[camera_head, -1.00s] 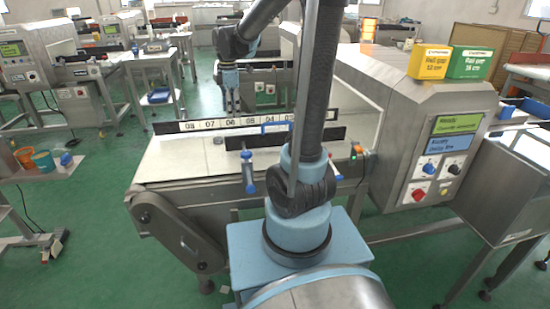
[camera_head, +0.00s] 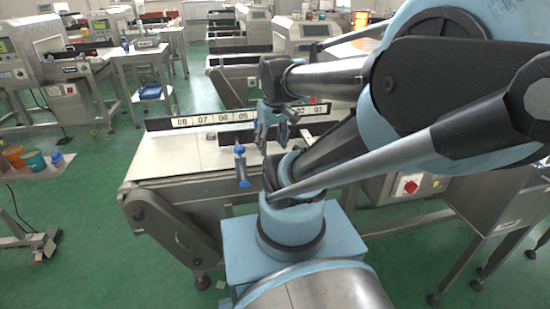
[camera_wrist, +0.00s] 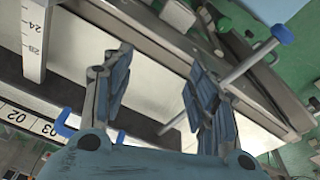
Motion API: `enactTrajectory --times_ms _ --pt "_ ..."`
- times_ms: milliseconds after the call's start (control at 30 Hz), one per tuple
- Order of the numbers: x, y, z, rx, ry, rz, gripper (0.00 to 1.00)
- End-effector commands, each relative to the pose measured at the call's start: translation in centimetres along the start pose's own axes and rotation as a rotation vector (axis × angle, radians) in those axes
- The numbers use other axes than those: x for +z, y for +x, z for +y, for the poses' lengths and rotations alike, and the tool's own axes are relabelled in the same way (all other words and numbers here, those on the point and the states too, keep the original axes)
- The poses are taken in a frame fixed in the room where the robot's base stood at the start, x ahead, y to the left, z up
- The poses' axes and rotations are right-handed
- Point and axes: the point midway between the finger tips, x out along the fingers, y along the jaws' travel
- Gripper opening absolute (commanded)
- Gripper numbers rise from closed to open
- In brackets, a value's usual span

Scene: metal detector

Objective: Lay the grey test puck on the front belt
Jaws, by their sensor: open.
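The front belt (camera_head: 175,158) is the white surface of the nearest conveyor, in front of the numbered strip (camera_head: 200,121). My gripper (camera_head: 272,128) points down above this belt, near the strip. In the wrist view my gripper (camera_wrist: 155,65) has its two fingers wide apart with nothing between them, and the white belt (camera_wrist: 150,48) shows below. I cannot make out the grey test puck in either current view; my arm covers part of the right side in the head view.
A blue-capped post (camera_head: 241,166) stands at the belt's near edge; its rod (camera_wrist: 245,67) crosses near one finger in the wrist view. A blue hook-shaped piece (camera_wrist: 66,126) is by the strip. A small side table (camera_head: 30,172) with coloured tubs is at left. The left part of the belt is clear.

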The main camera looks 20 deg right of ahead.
Motion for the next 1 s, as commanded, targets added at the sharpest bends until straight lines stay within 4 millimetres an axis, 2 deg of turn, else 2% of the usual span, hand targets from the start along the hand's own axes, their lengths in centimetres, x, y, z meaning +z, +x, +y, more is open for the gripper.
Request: enactTrajectory --times_ms 100,233,333,733,800,833,1000 --pt "2.3 1.4 -0.1 0.007 0.136 0.012 0.53" --pt "3.8 2.4 -0.1 0.012 0.239 0.021 0.53" --pt "4.0 2.8 -1.0 0.013 0.276 0.025 0.53" --pt "4.2 2.9 -1.0 0.014 0.293 0.026 0.53" --pt "4.2 2.9 -1.0 0.014 0.293 0.026 0.38" --pt "4.2 2.9 -1.0 0.014 0.293 0.026 0.33" --pt "3.3 3.5 -0.7 0.012 0.293 0.014 0.33"
